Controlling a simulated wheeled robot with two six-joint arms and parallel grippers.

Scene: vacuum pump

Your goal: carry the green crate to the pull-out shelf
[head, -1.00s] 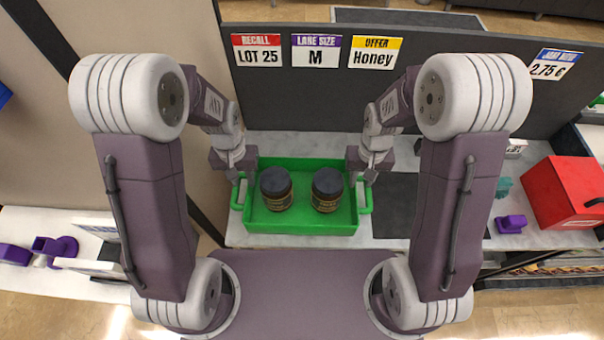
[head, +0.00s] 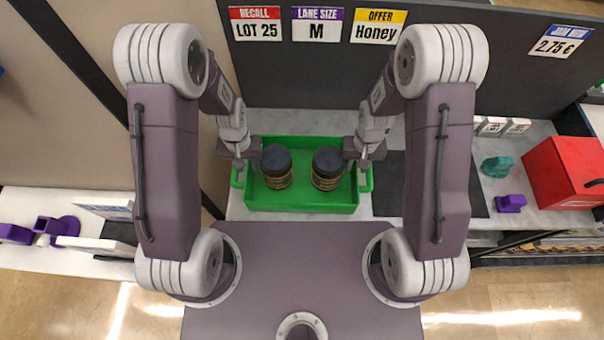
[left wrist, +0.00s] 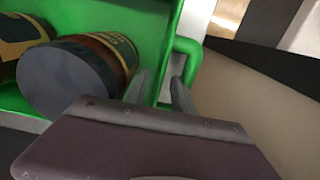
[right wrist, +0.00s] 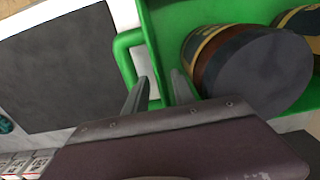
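The green crate (head: 300,207) stands on a light counter and holds two dark-lidded jars, a left one (head: 277,168) and a right one (head: 327,168). My left gripper (head: 239,168) is at the crate's left handle. In the left wrist view its fingers (left wrist: 162,92) are apart near the handle (left wrist: 190,55) and crate wall. My right gripper (head: 364,166) is at the right handle. In the right wrist view its fingers (right wrist: 157,90) are apart near that handle (right wrist: 128,55). Contact with the handles cannot be told. I cannot pick out the pull-out shelf.
A dark mat (head: 396,190) lies right of the crate. Further right are a teal item (head: 496,167), a purple item (head: 510,203) and a red box (head: 568,172). A dark panel (head: 430,75) with signs stands behind. A beige partition (head: 105,100) is at the left.

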